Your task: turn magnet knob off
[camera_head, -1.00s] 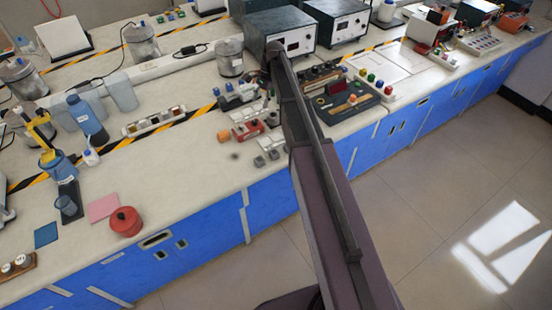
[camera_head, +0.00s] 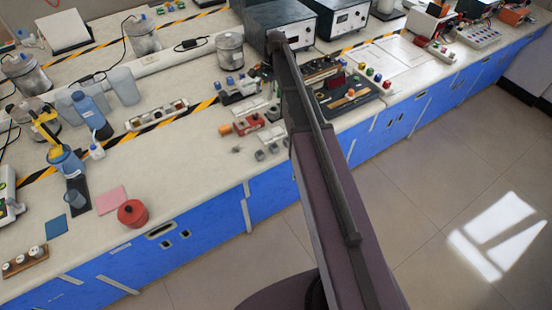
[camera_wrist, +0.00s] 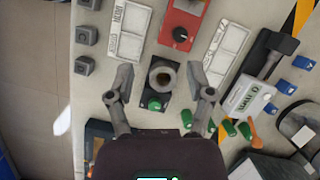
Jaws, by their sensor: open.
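A red block with a black round knob (camera_wrist: 180,35) sits at the top middle of the wrist view; its knob has a pale mark. A red block (camera_head: 249,123) on the bench in the head view seems to be the same one. My gripper (camera_wrist: 160,84) is open, its fingers apart on either side of a grey ring-shaped part (camera_wrist: 162,76) on a dark plate. No contact with that part is clear. The red block is beyond the fingertips in the wrist view. Which part is the magnet knob cannot be told for sure. In the head view my arm hides the gripper.
White labelled cards flank the red block, and small grey blocks (camera_wrist: 86,35) lie to the left. A white device with a green display (camera_wrist: 248,101) and green-capped parts (camera_wrist: 243,130) are at the right. Power supplies (camera_head: 338,18) stand at the back of the bench.

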